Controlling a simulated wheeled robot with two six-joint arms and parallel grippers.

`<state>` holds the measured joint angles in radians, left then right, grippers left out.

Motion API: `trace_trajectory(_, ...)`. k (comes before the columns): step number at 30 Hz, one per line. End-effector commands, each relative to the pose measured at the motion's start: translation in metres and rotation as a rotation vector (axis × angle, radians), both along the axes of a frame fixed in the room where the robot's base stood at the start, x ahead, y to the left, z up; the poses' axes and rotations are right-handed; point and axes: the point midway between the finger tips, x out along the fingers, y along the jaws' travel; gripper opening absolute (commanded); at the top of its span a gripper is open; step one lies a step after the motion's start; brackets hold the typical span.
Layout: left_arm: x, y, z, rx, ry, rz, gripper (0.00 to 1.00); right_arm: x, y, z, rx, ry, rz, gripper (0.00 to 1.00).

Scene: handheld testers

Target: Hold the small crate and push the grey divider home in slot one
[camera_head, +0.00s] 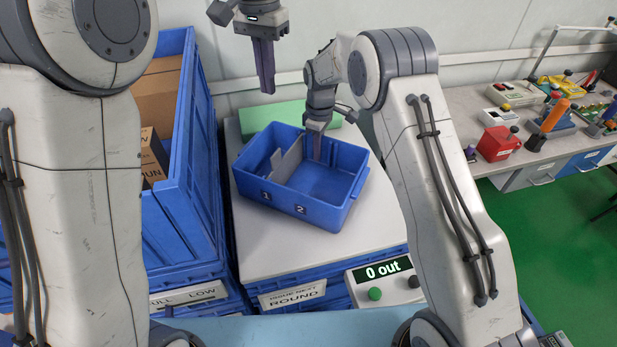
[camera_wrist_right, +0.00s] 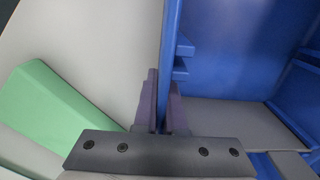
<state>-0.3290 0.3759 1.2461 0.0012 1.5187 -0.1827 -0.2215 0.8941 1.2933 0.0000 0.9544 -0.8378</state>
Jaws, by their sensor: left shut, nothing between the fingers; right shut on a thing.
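The small blue crate (camera_head: 330,217) sits on the white-topped surface, with labels 1 and 2 on its near wall. The grey divider (camera_head: 288,161) stands inside it, left of the middle; whether it is fully seated cannot be told. My right gripper (camera_head: 317,157) is shut on the crate's far wall. In the right wrist view its fingers (camera_wrist_right: 161,105) straddle the blue wall (camera_wrist_right: 168,60), and a grey panel, apparently the divider (camera_wrist_right: 225,115), shows inside. My left gripper (camera_head: 268,92) is shut and empty, pointing down, above and behind the crate's left part.
A green block (camera_head: 262,116) lies behind the crate. A tall blue bin (camera_head: 180,200) with cardboard boxes stands at the left. A box reading "0 out" (camera_head: 385,284) is in front. The bench (camera_head: 470,130) at the right holds several testers. White surface is clear in front of the crate.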

Motion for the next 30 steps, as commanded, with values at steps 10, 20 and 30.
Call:
trace_trajectory(10, 0.000, 0.000, 0.000, 0.000, 0.000, 0.000, 0.00, 0.000, 0.000, 0.000, 0.000, -0.001, 0.000, 0.42)
trace_trajectory(20, 0.000, 0.000, 0.000, 0.000, -0.001, 0.000, 0.00, 0.001, 0.000, 0.014, 0.000, -0.004, 0.000, 0.42)
trace_trajectory(30, 0.000, 0.000, 0.000, 0.000, -0.001, 0.000, 0.00, 0.001, 0.000, 0.084, 0.001, -0.005, 0.000, 0.42)
